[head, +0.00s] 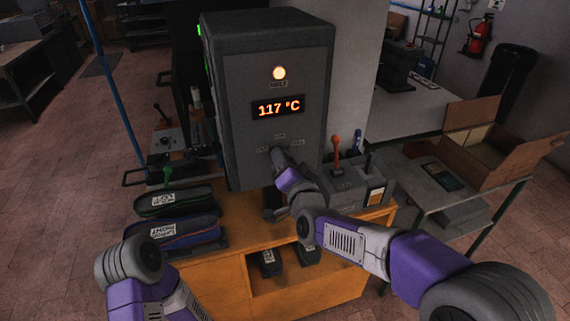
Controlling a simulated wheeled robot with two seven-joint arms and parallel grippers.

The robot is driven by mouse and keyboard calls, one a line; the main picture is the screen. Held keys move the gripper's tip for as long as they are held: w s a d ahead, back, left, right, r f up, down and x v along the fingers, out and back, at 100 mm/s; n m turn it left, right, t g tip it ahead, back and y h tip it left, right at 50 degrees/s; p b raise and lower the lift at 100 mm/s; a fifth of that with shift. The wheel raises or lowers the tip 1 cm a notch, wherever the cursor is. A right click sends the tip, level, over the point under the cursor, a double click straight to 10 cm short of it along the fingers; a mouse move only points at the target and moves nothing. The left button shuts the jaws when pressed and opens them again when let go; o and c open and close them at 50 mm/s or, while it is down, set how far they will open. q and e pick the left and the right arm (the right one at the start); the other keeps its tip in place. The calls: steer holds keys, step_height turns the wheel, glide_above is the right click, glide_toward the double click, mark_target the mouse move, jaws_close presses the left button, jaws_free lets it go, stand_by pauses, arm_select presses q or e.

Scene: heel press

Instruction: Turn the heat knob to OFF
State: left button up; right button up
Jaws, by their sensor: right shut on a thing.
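The heat knob is on the front of the grey machine (233,120), below the glowing display (278,107) that reads 117 °C. Small labels sit around the knob's place; they are too small to read surely. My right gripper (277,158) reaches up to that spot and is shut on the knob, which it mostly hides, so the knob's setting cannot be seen. A round orange-white lamp (279,73) is lit above the display. My left arm shows at the bottom left, but its gripper is not in view.
A box with an orange-topped lever (336,147) stands right of the machine. Dark labelled shoe-like items (176,202) lie on the left of the wooden bench (222,288). An open cardboard box (484,147) sits on a side table at right. A blue pole (113,84) stands at left.

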steer(key=shift+n, duration=3.5)
steer(key=o, duration=1.1)
steer(key=shift+c, duration=0.2)
steer(key=v, duration=0.7)
steer(key=shift+s, duration=0.3)
